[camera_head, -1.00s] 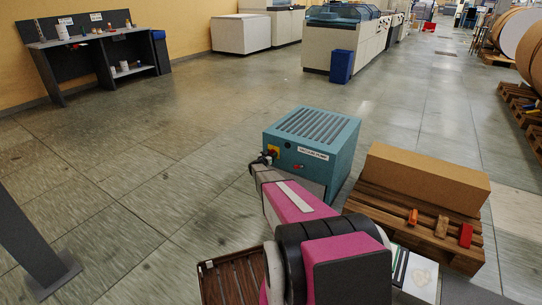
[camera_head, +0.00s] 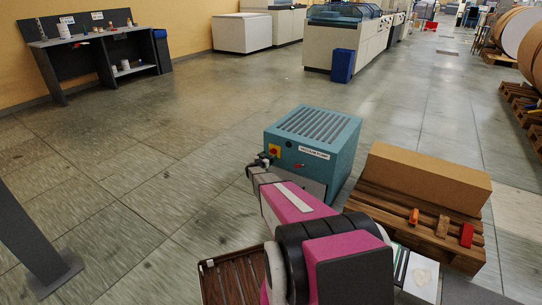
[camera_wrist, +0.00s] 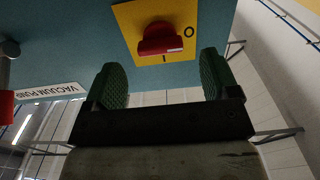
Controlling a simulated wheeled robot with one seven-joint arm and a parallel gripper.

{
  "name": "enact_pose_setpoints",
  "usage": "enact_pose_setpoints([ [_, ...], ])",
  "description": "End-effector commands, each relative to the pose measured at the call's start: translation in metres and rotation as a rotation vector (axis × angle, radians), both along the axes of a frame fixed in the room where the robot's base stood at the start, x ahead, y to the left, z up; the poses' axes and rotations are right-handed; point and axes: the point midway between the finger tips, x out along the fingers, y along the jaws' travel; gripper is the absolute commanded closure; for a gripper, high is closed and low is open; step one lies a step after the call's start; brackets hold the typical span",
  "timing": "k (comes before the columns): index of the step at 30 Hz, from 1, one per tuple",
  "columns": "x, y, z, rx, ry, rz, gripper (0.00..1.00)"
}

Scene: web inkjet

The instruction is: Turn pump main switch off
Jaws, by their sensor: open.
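The teal vacuum pump (camera_head: 318,137) stands on the floor. On its front is the main switch, a red knob on a yellow plate (camera_head: 275,150). In the wrist view the red knob (camera_wrist: 160,38) sits on the yellow plate (camera_wrist: 128,18), marked O and I. A small white mark shows on the knob's lower right; I cannot tell which letter it points to. My gripper (camera_wrist: 160,85) is open and empty, its green pads spread below the knob in that view, apart from it. In the head view my gripper (camera_head: 262,161) is just left of the switch.
A red part (camera_wrist: 6,106) juts from the pump at the wrist view's left edge, near the VACUUM PUMP label (camera_wrist: 48,92). A wooden pallet (camera_head: 405,212) with a brown box (camera_head: 425,178) stands right of the pump. Open floor lies to the left.

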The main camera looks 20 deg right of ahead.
Motion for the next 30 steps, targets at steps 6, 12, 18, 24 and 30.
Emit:
enact_pose_setpoints([
  [6,-0.029,0.034,0.002,0.001,0.001,0.001,0.19],
  [12,-0.041,0.052,0.001,0.0,0.0,0.001,0.19],
  [18,-0.042,0.053,0.0,0.0,0.0,0.0,0.19],
  [24,-0.041,0.053,0.0,0.0,0.0,0.0,0.19],
  [30,-0.044,0.064,0.014,0.019,0.001,0.068,0.19],
])
